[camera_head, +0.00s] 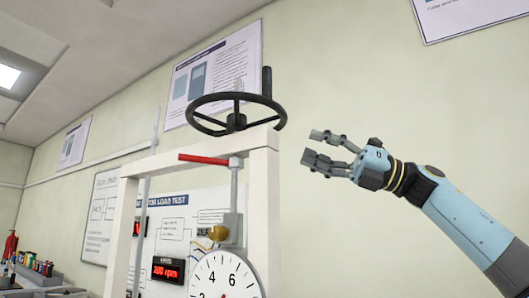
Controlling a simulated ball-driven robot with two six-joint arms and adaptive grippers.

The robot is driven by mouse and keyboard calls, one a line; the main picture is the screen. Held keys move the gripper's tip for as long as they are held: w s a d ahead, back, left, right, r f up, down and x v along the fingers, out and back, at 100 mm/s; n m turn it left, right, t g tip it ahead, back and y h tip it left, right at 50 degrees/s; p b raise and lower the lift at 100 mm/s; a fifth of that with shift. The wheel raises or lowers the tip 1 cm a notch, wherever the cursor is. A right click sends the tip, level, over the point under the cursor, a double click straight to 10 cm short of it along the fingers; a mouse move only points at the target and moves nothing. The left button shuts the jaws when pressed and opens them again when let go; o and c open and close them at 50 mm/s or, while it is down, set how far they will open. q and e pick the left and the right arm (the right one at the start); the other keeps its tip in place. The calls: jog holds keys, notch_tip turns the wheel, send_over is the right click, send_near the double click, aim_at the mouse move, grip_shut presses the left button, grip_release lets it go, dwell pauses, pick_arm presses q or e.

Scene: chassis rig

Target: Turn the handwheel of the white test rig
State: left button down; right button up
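The black handwheel (208,101) lies flat on top of the white test rig (264,205), with an upright handle (267,82) on its right rim. My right gripper (315,148) is to the right of the handwheel and a little lower in the picture. Its fingers point left, spread apart and empty, with a visible gap from the wheel and its handle. My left gripper is not in view.
A red lever (203,159) sits on the rig below the wheel, above a round dial gauge (222,277). A red display (167,270) is on the panel behind. Posters hang on the wall.

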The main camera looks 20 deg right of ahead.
aim_at(266, 82)
jog(key=s+a+r+n+g+h+p, duration=0.1)
jog(key=s+a+r+n+g+h, duration=0.15)
jog(key=s+r+n, duration=0.65)
jog(key=shift+m+h, duration=0.55)
jog(key=shift+m, duration=0.35)
jog(key=p+x, duration=0.1)
jog(key=x, duration=0.2)
jog(key=p+x, duration=0.1)
jog(key=x, duration=0.3)
jog(key=f+p+x, duration=0.1)
jog(key=p+x, duration=0.1)
jog(key=x, duration=0.1)
jog(key=shift+s+a, duration=0.25)
jog(key=shift+a, duration=0.2)
grip_shut()
jog(key=shift+w+a, duration=0.1)
jog(key=shift+a, duration=0.05)
